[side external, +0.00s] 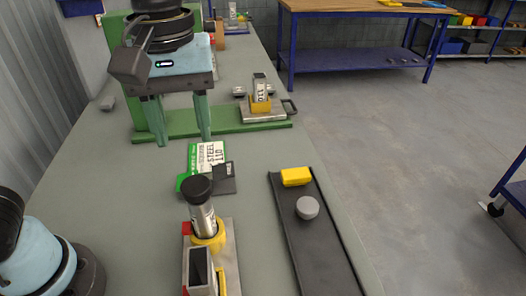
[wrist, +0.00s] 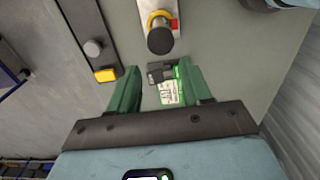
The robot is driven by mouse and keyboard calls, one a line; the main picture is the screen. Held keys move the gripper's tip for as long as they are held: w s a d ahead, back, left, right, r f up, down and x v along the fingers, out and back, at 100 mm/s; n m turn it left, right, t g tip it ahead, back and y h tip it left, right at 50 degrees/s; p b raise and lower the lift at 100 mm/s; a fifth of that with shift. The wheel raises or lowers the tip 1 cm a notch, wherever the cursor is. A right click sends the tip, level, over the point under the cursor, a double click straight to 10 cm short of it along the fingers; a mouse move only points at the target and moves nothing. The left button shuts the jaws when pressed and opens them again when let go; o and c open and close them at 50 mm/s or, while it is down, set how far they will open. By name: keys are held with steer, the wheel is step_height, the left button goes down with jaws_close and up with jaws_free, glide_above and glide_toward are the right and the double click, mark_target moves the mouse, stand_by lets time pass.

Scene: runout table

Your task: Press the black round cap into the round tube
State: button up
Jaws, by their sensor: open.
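The black round cap (side external: 197,188) sits on top of the upright silver round tube (side external: 203,219). How deep it sits cannot be told. The tube stands in a yellow collar (side external: 210,240) on a metal plate. In the wrist view the cap (wrist: 160,40) is seen from above, hiding most of the tube. My gripper (side external: 185,141) points down with its two green fingers apart and nothing between them. It is above the table, behind the tube in the side view. In the wrist view the cap lies just beyond the fingertips (wrist: 160,68).
A square tube (side external: 200,268) stands in front of the round tube. A dark tray (side external: 322,250) at right holds a yellow block (side external: 296,177) and a grey round piece (side external: 307,207). A green-and-white STEEL card (side external: 208,154) and dark block lie behind. A second fixture (side external: 262,107) stands farther back.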

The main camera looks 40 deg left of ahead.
mark_target(195, 184)
step_height(195, 184, down, 2)
steer(key=shift+n, duration=0.6)
steer(key=c, duration=0.5)
steer(key=shift+f, duration=0.6)
jaws_close()
steer(key=shift+f, duration=2.45)
